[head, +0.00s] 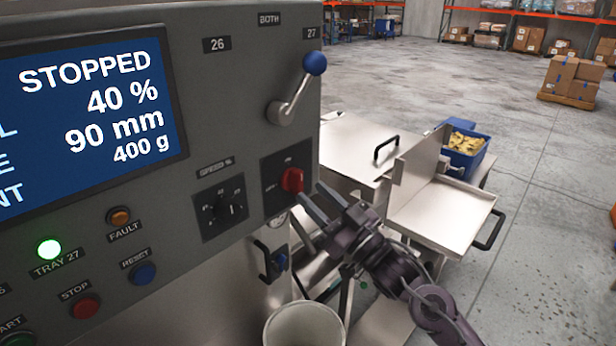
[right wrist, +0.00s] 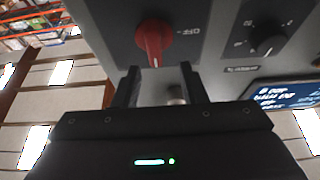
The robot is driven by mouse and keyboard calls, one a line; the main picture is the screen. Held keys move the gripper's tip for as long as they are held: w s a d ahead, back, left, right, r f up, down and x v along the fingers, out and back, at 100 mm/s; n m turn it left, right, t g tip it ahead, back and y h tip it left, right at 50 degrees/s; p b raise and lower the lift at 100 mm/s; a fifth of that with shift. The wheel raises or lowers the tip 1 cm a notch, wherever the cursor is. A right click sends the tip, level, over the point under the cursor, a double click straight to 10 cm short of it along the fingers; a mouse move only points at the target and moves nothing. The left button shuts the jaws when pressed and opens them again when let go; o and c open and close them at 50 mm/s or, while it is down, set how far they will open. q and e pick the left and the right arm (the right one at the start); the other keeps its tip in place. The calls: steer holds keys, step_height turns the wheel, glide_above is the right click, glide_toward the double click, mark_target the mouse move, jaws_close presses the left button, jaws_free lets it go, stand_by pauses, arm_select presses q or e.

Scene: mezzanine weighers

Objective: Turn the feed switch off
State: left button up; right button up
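The feed switch is taken to be the red rotary knob (head: 292,180) on a black plate at the right side of the grey control panel. My left gripper is not in view.
Left of the knob is a black selector dial (head: 222,210). Above is a blue-ball lever (head: 314,64). The screen (head: 90,110) reads STOPPED. A black handle (head: 264,262) and a pale bin (head: 304,325) are below. A steel tray (head: 440,215) stands right.

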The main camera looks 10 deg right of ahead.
mark_target(302, 181)
steer(key=p+x, duration=0.1)
steer(key=x, duration=0.2)
steer(key=shift+w+d, duration=0.1)
steer(key=shift+d, duration=0.1)
steer(key=shift+w, duration=0.35)
steer(key=shift+w+a, duration=0.15)
steer(key=shift+a, duration=0.15)
jaws_close()
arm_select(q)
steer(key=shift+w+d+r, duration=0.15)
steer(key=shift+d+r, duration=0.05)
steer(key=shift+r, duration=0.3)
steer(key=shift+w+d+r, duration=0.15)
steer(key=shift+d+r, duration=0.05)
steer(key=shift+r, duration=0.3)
